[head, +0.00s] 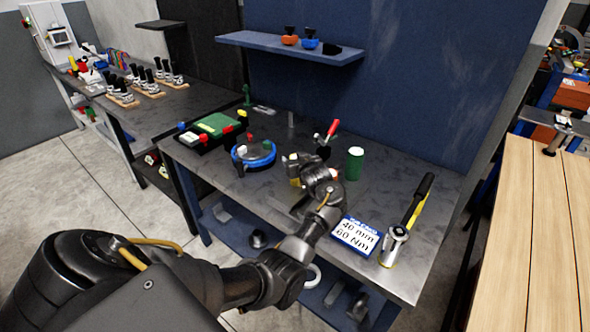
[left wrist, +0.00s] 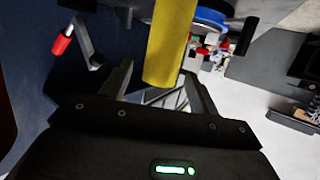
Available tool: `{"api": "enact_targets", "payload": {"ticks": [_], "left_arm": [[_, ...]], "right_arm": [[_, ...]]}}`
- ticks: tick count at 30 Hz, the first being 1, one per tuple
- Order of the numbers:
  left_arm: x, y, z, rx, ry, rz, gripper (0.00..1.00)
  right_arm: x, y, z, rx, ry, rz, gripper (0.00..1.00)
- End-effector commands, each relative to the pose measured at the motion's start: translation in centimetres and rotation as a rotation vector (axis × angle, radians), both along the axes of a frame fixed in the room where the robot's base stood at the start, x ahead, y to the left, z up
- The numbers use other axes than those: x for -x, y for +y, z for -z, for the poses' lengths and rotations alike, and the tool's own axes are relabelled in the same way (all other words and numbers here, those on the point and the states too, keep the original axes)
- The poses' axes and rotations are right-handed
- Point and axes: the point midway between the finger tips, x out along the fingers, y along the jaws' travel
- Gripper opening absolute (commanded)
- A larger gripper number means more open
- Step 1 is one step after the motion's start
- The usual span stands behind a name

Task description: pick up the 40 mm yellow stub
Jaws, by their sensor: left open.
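The yellow stub (left wrist: 168,45) fills the top middle of the left wrist view as a plain cylinder. Its near end lies between the two fingers of my left gripper (left wrist: 158,84), with gaps beside it. In the head view my left gripper (head: 302,170) is over the middle of the dark bench, and the hand hides most of the stub there. The left gripper is open and not closed on anything. A blue-ringed round fixture (head: 254,154) stands just left of it. My right gripper is not in view.
A green cylinder (head: 355,163) and a red-handled clamp (head: 330,131) stand close behind and right of the gripper. A card reading 40 mm, 60 Nm (head: 356,235) and a wrench (head: 394,246) lie at the front right. A green tray (head: 215,124) sits back left.

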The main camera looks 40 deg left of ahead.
Motion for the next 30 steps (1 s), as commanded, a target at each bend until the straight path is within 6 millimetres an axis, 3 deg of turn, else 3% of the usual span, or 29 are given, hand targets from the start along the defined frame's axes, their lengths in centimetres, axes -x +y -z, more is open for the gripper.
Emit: {"api": "enact_targets", "payload": {"ticks": [6,20,30], "left_arm": [[-0.03,-0.01,0.04,0.0,0.0,0.001,0.58],[-0.02,-0.04,0.04,0.0,0.001,0.001,0.0],[-0.07,-0.05,-0.13,-0.001,-0.002,0.002,0.0]], "right_arm": [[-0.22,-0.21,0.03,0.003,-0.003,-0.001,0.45],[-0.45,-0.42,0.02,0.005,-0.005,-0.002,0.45],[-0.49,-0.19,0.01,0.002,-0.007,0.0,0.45]]}}
